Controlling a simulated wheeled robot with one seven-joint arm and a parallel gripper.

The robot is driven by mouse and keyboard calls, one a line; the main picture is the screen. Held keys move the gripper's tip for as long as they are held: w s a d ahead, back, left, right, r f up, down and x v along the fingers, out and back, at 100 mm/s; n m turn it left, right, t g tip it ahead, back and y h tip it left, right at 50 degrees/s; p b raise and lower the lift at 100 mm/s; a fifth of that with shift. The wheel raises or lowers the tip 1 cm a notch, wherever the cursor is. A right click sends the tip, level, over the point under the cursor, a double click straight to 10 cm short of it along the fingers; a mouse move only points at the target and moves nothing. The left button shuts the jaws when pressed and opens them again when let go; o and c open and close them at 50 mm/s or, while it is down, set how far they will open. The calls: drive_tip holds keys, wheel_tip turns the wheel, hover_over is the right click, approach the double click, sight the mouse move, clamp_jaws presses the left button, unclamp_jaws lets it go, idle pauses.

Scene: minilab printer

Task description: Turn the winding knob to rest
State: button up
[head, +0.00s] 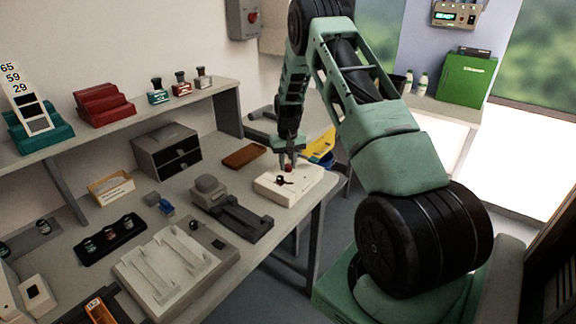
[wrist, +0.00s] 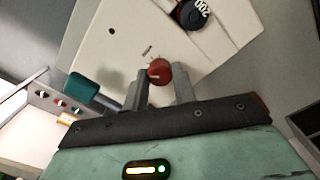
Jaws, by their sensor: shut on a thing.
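The winding knob (wrist: 159,71) is a small red round knob with a pale pointer line, on top of a cream-white device. In the wrist view my gripper (wrist: 160,86) has its two grey fingers on either side of the knob, shut on it. The pale line on the knob points toward the lower left of that view. A short dark mark is printed on the panel just above the knob. In the head view my gripper (head: 288,165) reaches down over the white device (head: 272,192) at the bench's right end, where the red knob is a small spot.
In the wrist view a black dial (wrist: 194,14) marked 200 sits beyond the knob. In the head view a grey press-like device (head: 232,213) stands left of the white device, a brown block (head: 244,156) lies behind, and a drawer box (head: 167,150) stands farther back.

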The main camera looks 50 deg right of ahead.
sight(287, 165)
drive_tip(key=shift+n, duration=0.9)
drive_tip(key=o, duration=1)
drive_tip(key=shift+r, duration=0.1)
wheel_tip(287, 165, up, 17)
drive_tip(key=b, duration=0.2)
drive_tip(key=shift+r+b, duration=0.15)
drive_tip(key=shift+b, duration=0.15)
drive_tip(key=shift+a, duration=0.15)
